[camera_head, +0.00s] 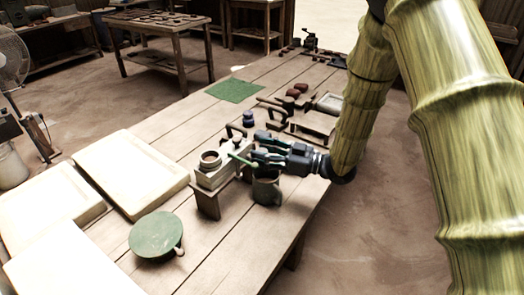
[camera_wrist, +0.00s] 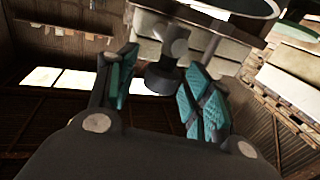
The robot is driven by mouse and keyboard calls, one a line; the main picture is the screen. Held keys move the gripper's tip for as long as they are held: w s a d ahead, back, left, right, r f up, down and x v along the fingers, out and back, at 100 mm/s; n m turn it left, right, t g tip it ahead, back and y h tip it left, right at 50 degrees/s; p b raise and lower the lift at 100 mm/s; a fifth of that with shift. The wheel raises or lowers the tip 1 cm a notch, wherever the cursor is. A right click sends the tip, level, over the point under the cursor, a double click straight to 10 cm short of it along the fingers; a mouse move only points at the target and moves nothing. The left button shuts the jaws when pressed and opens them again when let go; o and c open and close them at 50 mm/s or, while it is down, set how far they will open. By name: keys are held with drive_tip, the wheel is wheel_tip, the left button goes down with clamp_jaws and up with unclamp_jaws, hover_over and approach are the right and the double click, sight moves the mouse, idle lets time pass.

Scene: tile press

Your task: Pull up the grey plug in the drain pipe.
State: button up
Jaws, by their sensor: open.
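My gripper (camera_wrist: 163,60) is open, with one teal-padded finger on each side of the plug. A gap shows between each finger and the plug in that view. I cannot make out the plug clearly in the head view, where my fingers cover that spot.
A dark grey bucket (camera_head: 267,190) stands just below my gripper. A green round disc (camera_head: 156,235) and white slabs (camera_head: 134,172) lie at the table's near left. Tools (camera_head: 310,125) lie close behind my gripper. A green mat (camera_head: 233,90) lies farther back.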

drive_tip(key=shift+a, duration=0.3)
clamp_jaws()
drive_tip(key=shift+r+p, duration=0.75)
drive_tip(key=shift+r, duration=0.4)
drive_tip(key=shift+f, duration=0.1)
unclamp_jaws()
drive_tip(key=shift+d, duration=0.15)
